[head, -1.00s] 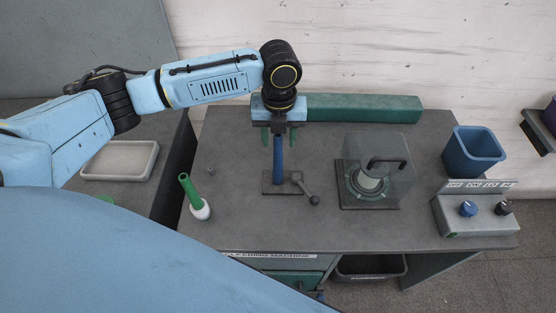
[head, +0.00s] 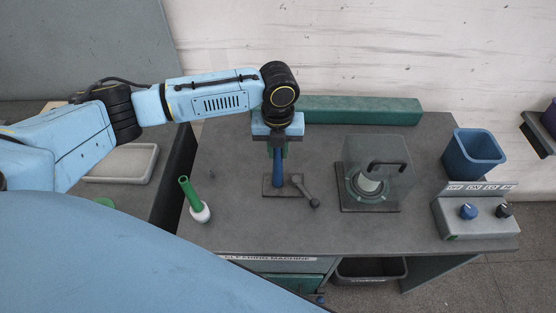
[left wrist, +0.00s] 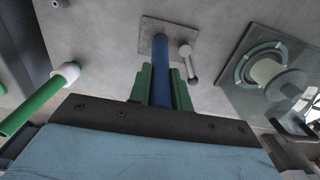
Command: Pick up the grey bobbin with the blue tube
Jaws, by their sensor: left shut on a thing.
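A blue tube (head: 278,170) stands upright at a square grey plate with a lever (head: 306,189) on the table. It also shows in the left wrist view (left wrist: 160,52), rising from the plate between my fingers. I cannot make out a grey winding on it; its upper part is hidden by my gripper. My left gripper (head: 278,150) comes down from above, and its green fingers are shut on the blue tube. The left wrist view shows both fingers (left wrist: 160,74) close against its sides. My right gripper is not in view.
A green tube with a white bulge (head: 193,198) leans left of the plate. Right stands a clear cover (head: 395,155) over a pale bobbin. Farther right are a blue bin (head: 472,158) and a knob box (head: 480,215). A long green block (head: 360,110) lies behind.

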